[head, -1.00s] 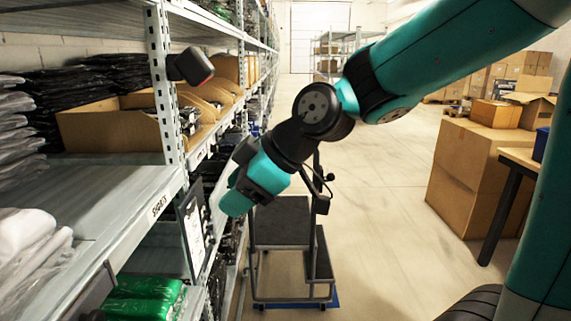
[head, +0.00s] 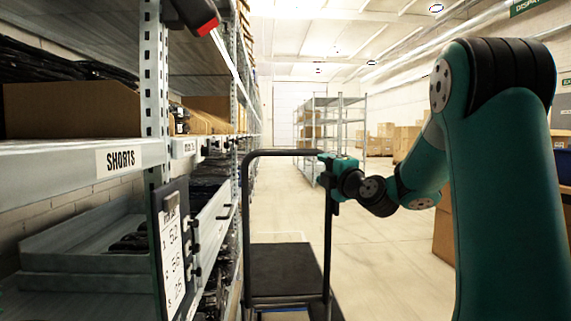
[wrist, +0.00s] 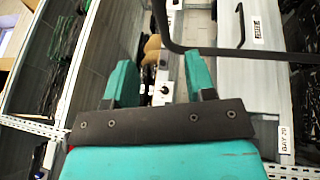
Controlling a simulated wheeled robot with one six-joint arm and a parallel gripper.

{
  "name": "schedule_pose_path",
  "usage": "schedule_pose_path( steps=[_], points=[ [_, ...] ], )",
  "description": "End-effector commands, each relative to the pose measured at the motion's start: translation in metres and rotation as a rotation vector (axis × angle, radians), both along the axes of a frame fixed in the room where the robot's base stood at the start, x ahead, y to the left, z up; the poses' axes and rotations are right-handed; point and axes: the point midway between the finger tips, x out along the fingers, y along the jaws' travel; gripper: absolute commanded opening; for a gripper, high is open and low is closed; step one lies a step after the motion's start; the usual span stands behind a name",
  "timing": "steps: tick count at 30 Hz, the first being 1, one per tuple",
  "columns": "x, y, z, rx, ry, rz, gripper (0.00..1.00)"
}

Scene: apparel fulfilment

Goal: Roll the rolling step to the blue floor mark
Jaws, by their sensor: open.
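The rolling step (head: 283,268) stands in the aisle beside the left shelving, with dark treads and a tall dark handrail. My gripper (head: 324,160) is at the upper right corner of that handrail in the head view. In the wrist view my gripper (wrist: 162,78) has its two teal fingers apart. The handrail (wrist: 215,51) curves past the right fingertip there; I cannot tell whether any of it lies between the fingers. A thin strip of the blue floor mark (head: 285,309) shows low under the step; most of it is hidden.
Shelving with a SHORTS label (head: 121,159) and a hanging price board (head: 172,250) lines the left. A wire rack (head: 335,130) stands farther down the aisle. Cardboard boxes (head: 443,230) are at the right. The floor right of the step is clear.

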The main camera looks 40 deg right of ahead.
Motion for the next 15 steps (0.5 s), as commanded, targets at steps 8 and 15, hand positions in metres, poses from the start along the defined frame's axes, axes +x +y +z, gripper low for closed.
schedule_pose_path(
  steps=[8, 15],
  points=[
    [0.049, -0.006, 0.012, 0.000, 0.002, 0.007, 0.50],
    [0.103, -0.016, 0.021, 0.000, 0.002, 0.006, 0.50]
  ],
)
